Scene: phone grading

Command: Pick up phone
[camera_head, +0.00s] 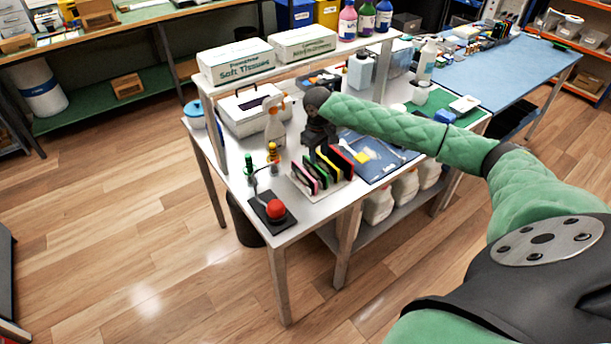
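Several phones with coloured edges stand upright, side by side, in a light rack (326,188) on the white table. A pink-edged phone (304,178) is at the left end, with green, red and yellow edges further right. My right arm reaches in from the right in a green padded sleeve. My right gripper (320,143) points down at the far side of the rack, by the phones' upper ends. Its fingers are dark and small here, so I cannot tell whether they are open or touch a phone. My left gripper is out of view.
A red button (275,210) on a black base stands at the table's near-left corner. Tissue boxes (236,62) sit on the shelf above. A blue mat (378,160) lies to the right.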

